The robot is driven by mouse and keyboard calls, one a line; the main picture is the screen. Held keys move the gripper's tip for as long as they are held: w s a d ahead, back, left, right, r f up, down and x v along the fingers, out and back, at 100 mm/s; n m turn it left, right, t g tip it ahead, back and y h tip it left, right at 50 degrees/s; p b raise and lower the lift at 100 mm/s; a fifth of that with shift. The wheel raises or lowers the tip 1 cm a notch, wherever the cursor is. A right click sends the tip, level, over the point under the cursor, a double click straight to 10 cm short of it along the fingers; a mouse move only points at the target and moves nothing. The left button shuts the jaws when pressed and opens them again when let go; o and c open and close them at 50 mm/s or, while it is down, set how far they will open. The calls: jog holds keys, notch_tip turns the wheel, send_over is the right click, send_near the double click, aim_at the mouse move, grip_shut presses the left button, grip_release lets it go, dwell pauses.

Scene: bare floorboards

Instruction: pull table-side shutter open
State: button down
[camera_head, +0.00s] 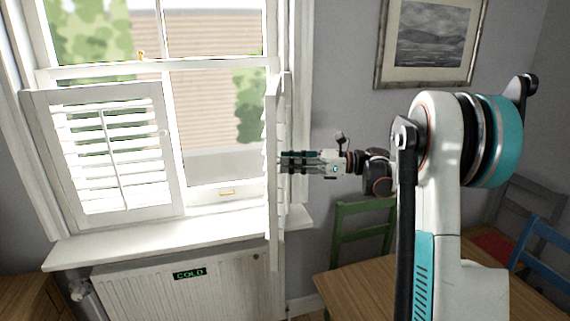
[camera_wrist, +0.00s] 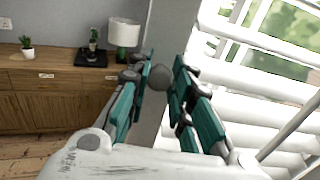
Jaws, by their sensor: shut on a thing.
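The white louvred table-side shutter (camera_head: 272,180) is on the right of the window and stands nearly edge-on in the head view, swung out from the window plane. My gripper (camera_head: 284,161) reaches it from the right. In the wrist view my gripper (camera_wrist: 163,76) has its green fingers on either side of a round grey knob (camera_wrist: 159,79) on the shutter's plain white stile (camera_wrist: 165,40); it is shut on this knob. The shutter's slats fill the right of the wrist view. In the head view the knob is hidden.
The left shutter (camera_head: 112,155) stands angled at the window. A white sill (camera_head: 160,243) and a radiator (camera_head: 180,285) with a "COLD" sign lie below. A wooden table (camera_head: 365,283), green chair (camera_head: 350,212) and blue chair (camera_head: 540,240) are at right. The wrist view shows a sideboard (camera_wrist: 50,90) with a lamp (camera_wrist: 123,35).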

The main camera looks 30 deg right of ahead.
jog(key=shift+d, duration=0.15)
jog(key=shift+r, duration=0.1)
jog(key=c, duration=1.4)
grip_release()
jog(key=v, duration=1.2)
